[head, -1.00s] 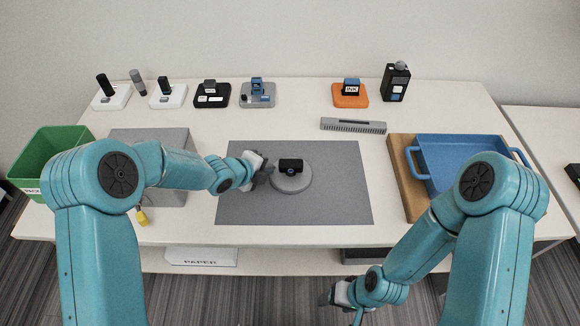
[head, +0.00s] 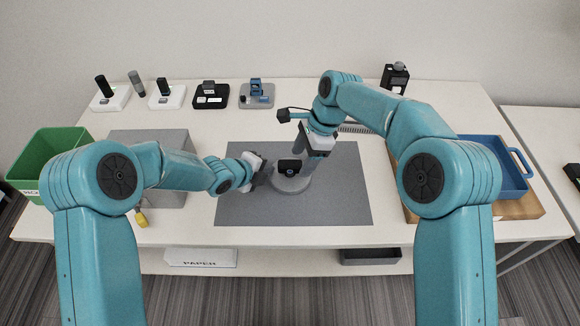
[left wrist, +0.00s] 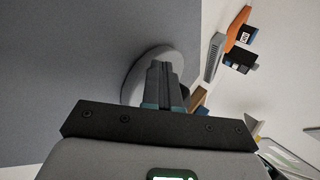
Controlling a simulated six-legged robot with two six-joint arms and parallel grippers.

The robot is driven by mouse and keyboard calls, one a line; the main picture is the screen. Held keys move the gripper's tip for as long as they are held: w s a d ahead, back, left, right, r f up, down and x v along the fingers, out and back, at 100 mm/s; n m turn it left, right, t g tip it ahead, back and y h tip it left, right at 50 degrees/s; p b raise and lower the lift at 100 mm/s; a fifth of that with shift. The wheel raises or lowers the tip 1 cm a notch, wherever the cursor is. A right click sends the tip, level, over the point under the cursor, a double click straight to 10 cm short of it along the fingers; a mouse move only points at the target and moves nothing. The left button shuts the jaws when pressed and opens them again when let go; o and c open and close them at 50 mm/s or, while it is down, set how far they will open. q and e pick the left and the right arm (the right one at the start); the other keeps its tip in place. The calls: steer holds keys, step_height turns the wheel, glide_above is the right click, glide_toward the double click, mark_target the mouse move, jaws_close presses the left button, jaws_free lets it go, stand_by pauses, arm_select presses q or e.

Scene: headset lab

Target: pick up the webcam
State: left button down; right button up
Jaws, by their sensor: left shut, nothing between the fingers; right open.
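The webcam (head: 289,167) is a small black block with a round lens, sitting on a round grey stand (head: 290,184) on the dark grey mat (head: 240,205). My left gripper (head: 263,173) is shut and empty, just left of the webcam. In the left wrist view its closed fingers (left wrist: 163,85) lie in front of the round stand (left wrist: 137,72) and hide most of the webcam. My right gripper (head: 307,168) is open and points down at the webcam's right side. I cannot tell whether it touches the webcam.
A green bin (head: 48,155) and a grey box (head: 165,197) stand at left. A blue tray (head: 510,165) lies on a wooden board (head: 525,208) at right. Several devices on stands, including a black one (head: 211,96), line the back. The mat's front is clear.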

mark_target(291, 163)
steer(key=w+d+r+m, duration=0.2)
steer(key=w+r+m, duration=0.1)
steer(key=w, duration=0.1)
steer(key=shift+y, duration=0.4)
steer(key=x, duration=1.2)
steer(key=shift+w+a, duration=0.2)
steer(key=shift+a, duration=0.25)
steer(key=shift+r, duration=0.1)
steer(key=c, duration=1.1)
